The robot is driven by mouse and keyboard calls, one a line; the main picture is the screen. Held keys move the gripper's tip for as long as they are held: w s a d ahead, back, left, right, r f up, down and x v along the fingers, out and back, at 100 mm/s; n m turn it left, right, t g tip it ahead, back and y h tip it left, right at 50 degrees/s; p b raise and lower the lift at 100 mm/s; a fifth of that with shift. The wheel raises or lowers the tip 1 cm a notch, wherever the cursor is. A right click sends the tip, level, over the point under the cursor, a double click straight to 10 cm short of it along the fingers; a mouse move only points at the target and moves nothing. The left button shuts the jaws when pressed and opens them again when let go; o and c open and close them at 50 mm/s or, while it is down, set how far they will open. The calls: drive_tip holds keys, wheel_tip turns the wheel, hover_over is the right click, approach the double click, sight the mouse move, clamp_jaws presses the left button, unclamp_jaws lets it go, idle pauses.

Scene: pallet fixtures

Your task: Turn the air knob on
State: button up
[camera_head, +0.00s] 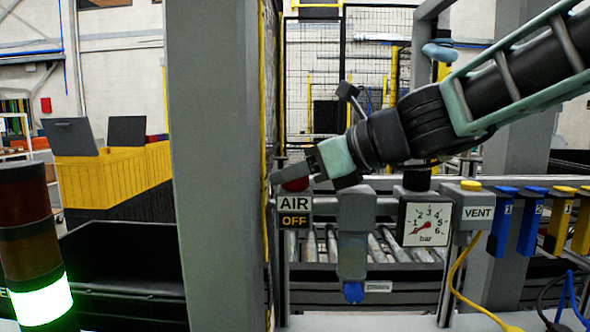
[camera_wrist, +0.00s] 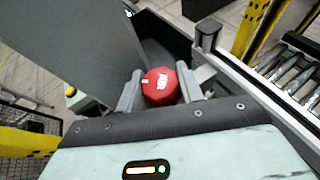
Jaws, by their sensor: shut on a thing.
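The air knob is red and round with a white mark on its face; in the wrist view the knob (camera_wrist: 160,86) sits between my two fingers. In the head view only part of the red knob (camera_head: 296,184) shows, above the sign (camera_head: 295,211) reading AIR and OFF. My gripper (camera_head: 296,177) reaches in from the right and is shut on the knob; in the wrist view its fingers (camera_wrist: 158,88) lie on either side of it. The pressure gauge (camera_head: 428,220) stands to the right, its red needle low, near 1 bar.
A grey post (camera_head: 217,150) stands close left of the knob. Right of the gauge are a VENT box (camera_head: 477,212) with a yellow button and several blue and yellow levers (camera_head: 502,222). A roller conveyor (camera_head: 395,247) runs behind. A lit green stack light (camera_head: 40,300) stands at the lower left.

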drive_tip(key=n+g+y+p, duration=0.1)
drive_tip(key=n+g, duration=0.1)
drive_tip(key=n+g+p, duration=0.1)
drive_tip(key=g+p, duration=0.1)
drive_tip(key=shift+r+n+y, duration=0.2)
drive_tip(key=shift+n+y, duration=0.2)
drive_tip(key=n+g+p, duration=0.4)
drive_tip(key=g+p, duration=0.1)
drive_tip(key=p, duration=0.1)
drive_tip(key=shift+r+n, duration=0.15)
drive_tip(key=shift+n, duration=0.15)
drive_tip(key=n+g+p, duration=0.2)
drive_tip(key=g+p, duration=0.1)
drive_tip(key=p, duration=0.1)
drive_tip(key=n+g+h+p, duration=0.1)
drive_tip(key=n+g+p, duration=0.1)
drive_tip(key=n+p, duration=0.1)
drive_tip(key=shift+g+h+p, duration=0.3)
drive_tip(key=shift+g+p, duration=0.1)
drive_tip(key=n+g+p, duration=0.1)
drive_tip(key=n+g+h+p, duration=0.1)
drive_tip(key=shift+f+h+p, duration=0.25)
drive_tip(key=shift+h+p, duration=0.05)
drive_tip(key=shift+p, duration=0.05)
drive_tip(key=shift+f+n, duration=0.1)
drive_tip(key=shift+n, duration=0.2)
drive_tip(key=o, duration=1)
